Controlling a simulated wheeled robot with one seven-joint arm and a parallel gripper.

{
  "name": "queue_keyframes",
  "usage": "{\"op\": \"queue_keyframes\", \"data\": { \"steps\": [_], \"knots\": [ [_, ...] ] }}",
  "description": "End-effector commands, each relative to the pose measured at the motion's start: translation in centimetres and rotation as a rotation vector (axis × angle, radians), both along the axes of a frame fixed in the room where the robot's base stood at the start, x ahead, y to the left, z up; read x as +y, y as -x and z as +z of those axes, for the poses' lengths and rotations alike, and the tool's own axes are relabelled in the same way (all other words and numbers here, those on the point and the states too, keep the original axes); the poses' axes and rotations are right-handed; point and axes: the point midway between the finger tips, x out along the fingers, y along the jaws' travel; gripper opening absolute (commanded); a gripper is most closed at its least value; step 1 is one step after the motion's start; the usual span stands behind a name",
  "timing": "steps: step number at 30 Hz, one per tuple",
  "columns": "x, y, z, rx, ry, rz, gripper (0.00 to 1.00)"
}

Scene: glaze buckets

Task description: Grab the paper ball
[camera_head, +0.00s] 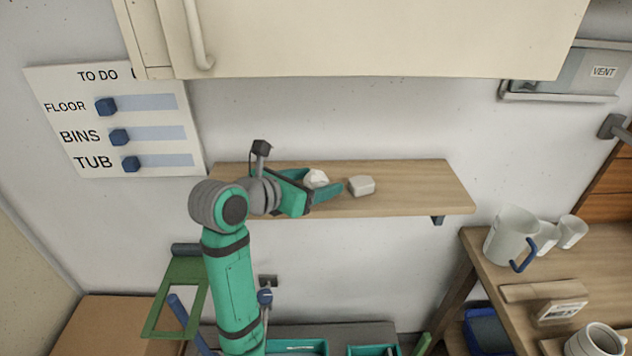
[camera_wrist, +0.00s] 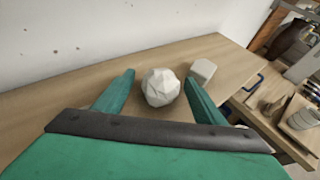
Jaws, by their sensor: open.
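The paper ball (camera_head: 316,179) is white, crumpled and faceted, and sits on the wooden wall shelf (camera_head: 410,189). In the wrist view the ball (camera_wrist: 160,87) lies between the tips of my gripper (camera_wrist: 159,85). My gripper (camera_head: 322,182) is open, with one green finger on each side of the ball. A gap shows between the ball and the left finger; the right finger is close to the ball, and I cannot tell whether it touches. In the head view the near finger hides the ball's lower part.
A small white block (camera_head: 361,186) sits on the shelf just right of the ball, near the right finger. A cream cabinet (camera_head: 370,40) hangs above the shelf. A workbench (camera_head: 490,262) with white jugs (camera_head: 511,236) stands at right. The shelf's right end is clear.

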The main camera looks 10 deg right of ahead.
Motion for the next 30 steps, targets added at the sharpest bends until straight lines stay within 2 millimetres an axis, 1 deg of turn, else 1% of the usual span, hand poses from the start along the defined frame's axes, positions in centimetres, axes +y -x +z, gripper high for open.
{"op": "queue_keyframes", "data": {
  "steps": [6, 7, 8, 9, 11, 12, 24, 30],
  "knots": [
    [-0.3, 0.0, 0.0, 0.000, 0.000, -0.002, 0.64],
    [-0.3, 0.0, 0.0, 0.000, 0.000, -0.002, 0.62],
    [-0.3, 0.0, 0.0, -0.001, -0.001, -0.003, 0.55],
    [-0.3, 0.0, 0.0, -0.001, 0.000, -0.004, 0.45],
    [-0.3, 0.0, 0.0, -0.001, 0.000, -0.004, 0.31],
    [-0.3, 0.0, 0.0, -0.001, 0.000, -0.004, 0.21],
    [-0.3, 0.0, 0.1, -0.001, 0.000, -0.004, 0.21],
    [-0.3, 0.0, 1.2, -0.004, -0.002, -0.004, 0.21]
  ]
}}
